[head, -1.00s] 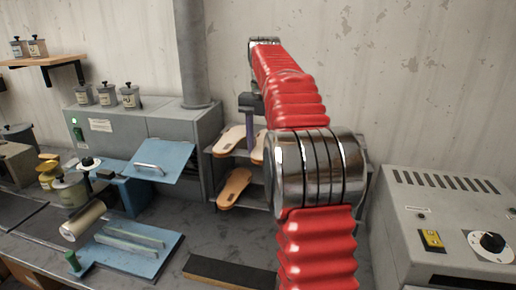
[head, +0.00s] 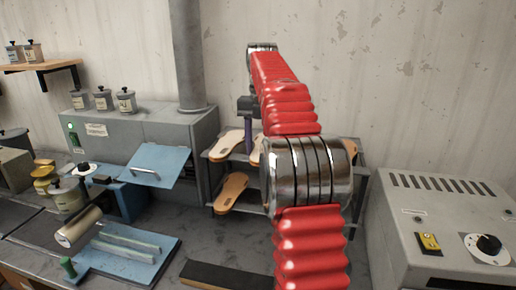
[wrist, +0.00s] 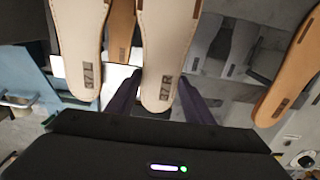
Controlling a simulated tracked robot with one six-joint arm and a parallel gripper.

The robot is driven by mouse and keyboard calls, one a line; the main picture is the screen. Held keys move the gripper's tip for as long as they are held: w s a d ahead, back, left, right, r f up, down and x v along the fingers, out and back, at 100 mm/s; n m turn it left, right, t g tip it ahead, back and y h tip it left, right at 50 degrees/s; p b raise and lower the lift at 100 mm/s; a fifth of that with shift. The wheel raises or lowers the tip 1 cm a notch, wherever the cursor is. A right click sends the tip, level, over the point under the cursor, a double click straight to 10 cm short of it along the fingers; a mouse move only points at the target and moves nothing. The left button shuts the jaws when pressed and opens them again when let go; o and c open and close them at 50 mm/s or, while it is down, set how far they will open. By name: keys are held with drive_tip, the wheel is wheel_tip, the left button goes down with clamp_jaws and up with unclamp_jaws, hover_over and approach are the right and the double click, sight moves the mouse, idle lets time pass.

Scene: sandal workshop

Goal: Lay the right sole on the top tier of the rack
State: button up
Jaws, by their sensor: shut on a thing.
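The right sole (wrist: 168,50), pale cream with an R mark at its heel, is between the purple fingers of my gripper (wrist: 160,98) in the wrist view. My gripper is shut on it. In the head view my gripper (head: 248,140) is over the rack (head: 357,158), and the held sole (head: 255,152) is mostly hidden by my arm. The left sole (wrist: 78,45), cream with an L mark, lies beside it; in the head view it lies on the rack's top tier (head: 228,145). I cannot tell whether the held sole touches the tier.
A tan sole (head: 231,192) lies on the rack's lower tier; another tan sole (wrist: 290,80) shows at right in the wrist view. A grey machine (head: 445,220) stands right of the rack, a grey cabinet with a blue flap (head: 158,165) left. A dark bar (head: 220,275) lies in front.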

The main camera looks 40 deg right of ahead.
drive_tip(key=shift+f, duration=0.1)
drive_tip(key=o, duration=1.3)
drive_tip(key=shift+r, duration=3.7)
